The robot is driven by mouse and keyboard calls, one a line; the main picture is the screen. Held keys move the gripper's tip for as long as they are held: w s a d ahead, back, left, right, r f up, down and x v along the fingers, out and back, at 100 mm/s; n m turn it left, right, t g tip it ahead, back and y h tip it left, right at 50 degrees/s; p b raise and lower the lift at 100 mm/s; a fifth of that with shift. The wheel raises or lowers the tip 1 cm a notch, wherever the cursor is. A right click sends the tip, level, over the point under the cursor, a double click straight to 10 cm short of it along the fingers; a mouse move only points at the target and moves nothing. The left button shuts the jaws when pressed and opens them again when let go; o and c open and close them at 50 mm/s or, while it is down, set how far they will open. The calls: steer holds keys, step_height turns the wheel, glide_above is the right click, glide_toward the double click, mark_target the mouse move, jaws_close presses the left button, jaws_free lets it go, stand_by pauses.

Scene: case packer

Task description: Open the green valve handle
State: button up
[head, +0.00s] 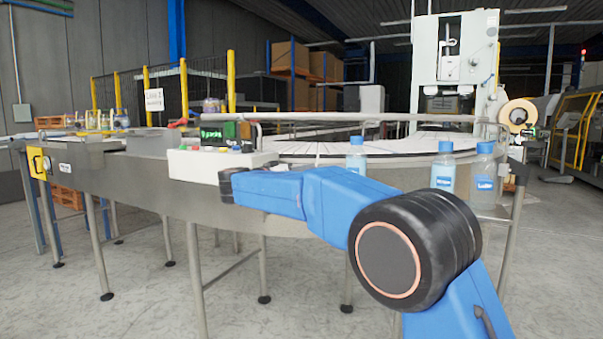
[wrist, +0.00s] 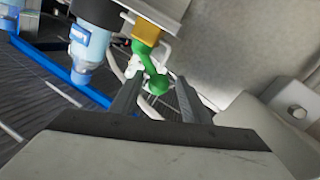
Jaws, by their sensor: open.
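The green valve handle (wrist: 150,66) shows in the wrist view, with a rounded end, below a yellow-brass fitting (wrist: 146,31). My gripper (wrist: 160,85) is open. The handle's rounded end appears in the gap between the two fingertips, nearer the left one. I cannot tell whether either finger touches it. In the head view my blue arm crosses the front of the conveyor, and I cannot make out the gripper or the valve there.
A bottle with a blue label (wrist: 90,42) is close left of the handle, beside a blue rail (wrist: 58,70). In the head view, bottles (head: 443,172) stand on the curved conveyor (head: 150,185). A white control box (head: 205,165) sits at its near edge.

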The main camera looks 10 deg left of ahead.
steer(key=v, duration=1.7)
steer(key=shift+a+f, duration=0.1)
